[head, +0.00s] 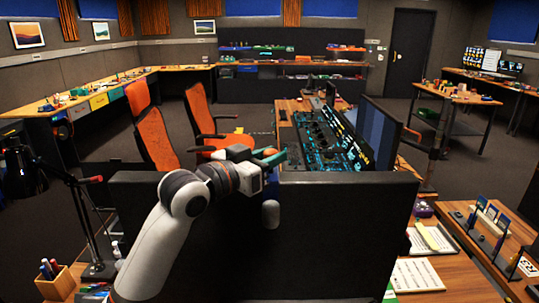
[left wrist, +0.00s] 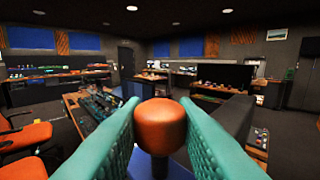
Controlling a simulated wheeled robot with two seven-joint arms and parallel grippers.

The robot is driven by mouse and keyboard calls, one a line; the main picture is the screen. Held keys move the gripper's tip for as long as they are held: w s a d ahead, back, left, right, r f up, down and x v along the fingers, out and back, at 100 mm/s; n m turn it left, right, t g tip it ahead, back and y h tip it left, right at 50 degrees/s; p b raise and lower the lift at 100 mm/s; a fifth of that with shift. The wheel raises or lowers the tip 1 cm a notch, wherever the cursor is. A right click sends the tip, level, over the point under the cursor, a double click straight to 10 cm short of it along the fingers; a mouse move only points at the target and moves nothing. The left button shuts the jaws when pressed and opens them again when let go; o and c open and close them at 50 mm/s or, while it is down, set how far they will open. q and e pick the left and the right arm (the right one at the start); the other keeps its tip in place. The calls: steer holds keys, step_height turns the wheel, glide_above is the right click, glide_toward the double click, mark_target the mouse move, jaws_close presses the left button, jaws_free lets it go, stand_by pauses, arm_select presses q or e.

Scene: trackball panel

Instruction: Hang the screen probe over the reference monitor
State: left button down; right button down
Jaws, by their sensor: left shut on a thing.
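My left gripper (head: 272,157) is shut on an orange-capped piece, which I take to be the screen probe (head: 268,153). In the left wrist view its rounded orange cap (left wrist: 161,119) sits between the two teal fingers, with a dark collar below it. A grey rounded piece (head: 270,214) shows below the gripper in front of a dark panel (head: 345,235); I cannot tell whether it joins the probe. The gripper is at the panel's top edge. Which screen is the reference monitor is unclear; one upright monitor (head: 372,132) stands at the console's right end. My right gripper is not in view.
A lit mixing console (head: 322,138) lies behind the panel. Orange chairs (head: 152,135) stand to the left. A desk lamp (head: 75,185) and a pen holder (head: 53,280) are at the front left. A side desk (head: 480,255) with papers is at the right.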

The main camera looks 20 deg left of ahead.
arm_select(q)
steer(key=c, duration=1.1)
jaws_free()
